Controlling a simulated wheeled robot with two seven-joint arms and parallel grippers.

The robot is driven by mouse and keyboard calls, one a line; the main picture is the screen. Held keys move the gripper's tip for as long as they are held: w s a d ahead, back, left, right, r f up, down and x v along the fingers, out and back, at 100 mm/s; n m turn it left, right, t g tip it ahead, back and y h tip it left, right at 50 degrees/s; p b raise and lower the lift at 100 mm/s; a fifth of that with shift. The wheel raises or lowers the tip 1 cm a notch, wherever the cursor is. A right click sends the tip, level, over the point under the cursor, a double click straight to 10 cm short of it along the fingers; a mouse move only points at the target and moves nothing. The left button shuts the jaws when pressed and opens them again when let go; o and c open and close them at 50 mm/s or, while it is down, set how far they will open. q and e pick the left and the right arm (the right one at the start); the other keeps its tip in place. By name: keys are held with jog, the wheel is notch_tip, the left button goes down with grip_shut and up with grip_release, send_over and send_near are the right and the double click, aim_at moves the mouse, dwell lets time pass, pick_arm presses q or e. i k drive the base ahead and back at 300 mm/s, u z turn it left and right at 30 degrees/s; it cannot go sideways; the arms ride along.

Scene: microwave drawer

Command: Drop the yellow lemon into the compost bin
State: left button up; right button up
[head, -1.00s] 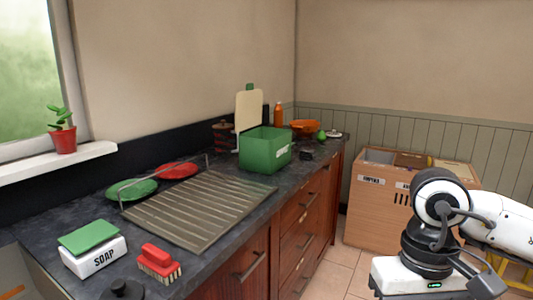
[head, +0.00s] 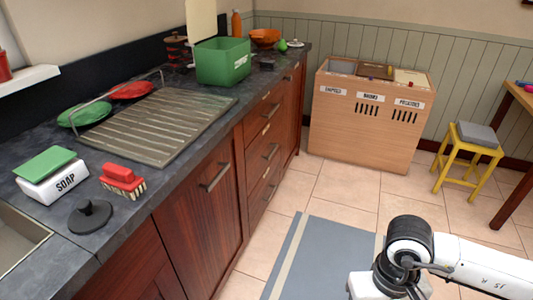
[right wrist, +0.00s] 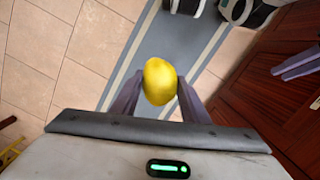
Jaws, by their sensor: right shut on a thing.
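The yellow lemon (right wrist: 160,80) is held between the two fingers of my right gripper (right wrist: 158,92) in the right wrist view, above the floor. In the head view only my right arm shows at the bottom right; its fingers and the lemon are out of sight there. A green open-topped bin (head: 223,64) with a small white label stands on the dark counter, and a cream lid or board (head: 201,20) stands upright behind it. I take it for the compost bin, though its label is too small to read. My left gripper is not in view.
The counter (head: 165,190) holds a ribbed drainer (head: 155,125), a soap box (head: 50,182), a red brush (head: 122,180) and plates. A wooden sorting cabinet (head: 365,125) and a yellow stool (head: 468,160) stand beyond. The tiled floor between is open, with a grey-blue mat (head: 320,262).

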aim_at(218, 86)
jog(key=z, duration=0.95)
jog(key=i, duration=4.2)
jog(key=u, duration=3)
